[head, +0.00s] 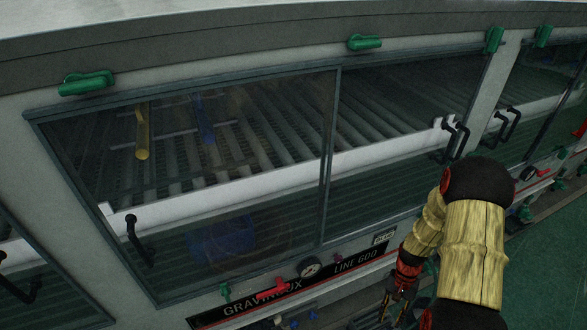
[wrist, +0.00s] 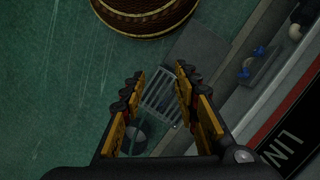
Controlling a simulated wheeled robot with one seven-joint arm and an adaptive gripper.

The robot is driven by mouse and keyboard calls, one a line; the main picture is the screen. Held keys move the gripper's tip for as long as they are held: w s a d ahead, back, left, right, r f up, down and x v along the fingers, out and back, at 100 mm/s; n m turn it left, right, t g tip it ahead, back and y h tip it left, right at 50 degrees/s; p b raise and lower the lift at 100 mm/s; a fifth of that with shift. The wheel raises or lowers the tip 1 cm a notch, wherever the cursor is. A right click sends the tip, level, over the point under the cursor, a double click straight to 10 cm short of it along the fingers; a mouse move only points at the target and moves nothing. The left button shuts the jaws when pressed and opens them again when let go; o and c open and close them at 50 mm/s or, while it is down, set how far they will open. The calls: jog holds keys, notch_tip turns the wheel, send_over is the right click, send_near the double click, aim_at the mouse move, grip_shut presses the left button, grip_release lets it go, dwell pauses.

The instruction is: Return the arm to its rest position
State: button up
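My arm (head: 472,235) is at the lower right of the head view, bent in front of the machine. My gripper (wrist: 159,80) shows in the wrist view with its two yellow and black fingers apart and nothing between them. It points down past the machine's side, over the floor (wrist: 60,70). In the head view my gripper (head: 400,292) is small and dark, low beside the machine's front panel, and its fingers are hard to make out there.
The conveyor machine has glass doors (head: 250,180) with black handles (head: 140,240) and green latches (head: 86,83). Below are a nameplate (head: 300,290), a gauge (head: 310,267) and a red rail. A floor grate (wrist: 160,95) and a round brown ribbed object (wrist: 145,15) show in the wrist view. Green floor is open at left there.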

jog(key=s+a+r+n+t+p, duration=0.2)
jog(key=a+r, duration=0.3)
jog(key=r, duration=1.2)
jog(key=s+a+r+n+t+h+p, duration=0.1)
jog(key=s+a+r+t, duration=0.3)
jog(key=r, duration=1.4)
jog(key=s+a+r+n+t+p, duration=0.3)
jog(key=a+r, duration=0.4)
jog(key=r, duration=1)
jog(key=shift+s+a+r+n, duration=0.2)
jog(key=shift+s+n, duration=0.4)
jog(key=shift+s, duration=0.5)
